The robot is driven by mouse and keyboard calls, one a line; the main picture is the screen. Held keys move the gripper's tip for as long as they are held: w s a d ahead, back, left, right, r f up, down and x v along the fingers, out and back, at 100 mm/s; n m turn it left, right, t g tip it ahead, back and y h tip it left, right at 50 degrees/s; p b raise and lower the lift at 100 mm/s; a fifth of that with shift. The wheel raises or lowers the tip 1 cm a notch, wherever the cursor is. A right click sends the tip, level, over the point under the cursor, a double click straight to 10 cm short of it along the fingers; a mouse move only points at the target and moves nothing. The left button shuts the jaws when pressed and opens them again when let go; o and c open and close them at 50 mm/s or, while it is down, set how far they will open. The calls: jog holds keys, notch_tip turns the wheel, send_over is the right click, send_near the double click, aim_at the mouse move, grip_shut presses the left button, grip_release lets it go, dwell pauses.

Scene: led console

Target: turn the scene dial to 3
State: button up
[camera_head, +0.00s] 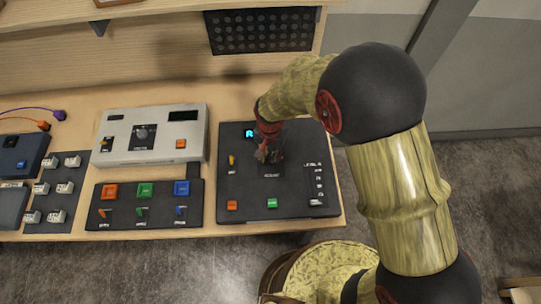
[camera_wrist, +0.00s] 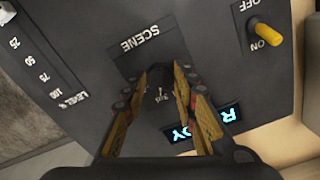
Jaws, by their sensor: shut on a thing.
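The dark lighting panel (camera_head: 290,203) lies on the right end of the wooden table. It bears the scene dial, whose dark knob (camera_wrist: 161,76) sits between my fingertips in the wrist view, beside an upside-down "SCENE" label (camera_wrist: 140,38). My gripper (camera_wrist: 160,82) points down at the panel and is shut on the knob, one finger on each side. In the head view my gripper (camera_head: 268,153) covers the dial. The dial's pointer and number marks cannot be read. A lit cyan display (camera_wrist: 210,122) is partly hidden by a finger; "R" and "DY" show.
The panel also has a yellow on/off toggle (camera_head: 232,161), an orange button (camera_head: 232,205), a green button (camera_head: 271,203) and a level scale (camera_head: 315,184). A white console (camera_head: 178,128) and a dark button panel (camera_head: 107,216) stand to the left. A perforated board (camera_head: 262,31) is behind.

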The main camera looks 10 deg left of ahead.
aim_at(270, 158)
dwell(0.4)
jog(key=o, duration=1.1)
jog(key=shift+o, duration=0.2)
notch_tip(270, 158, up, 12)
dwell(0.4)
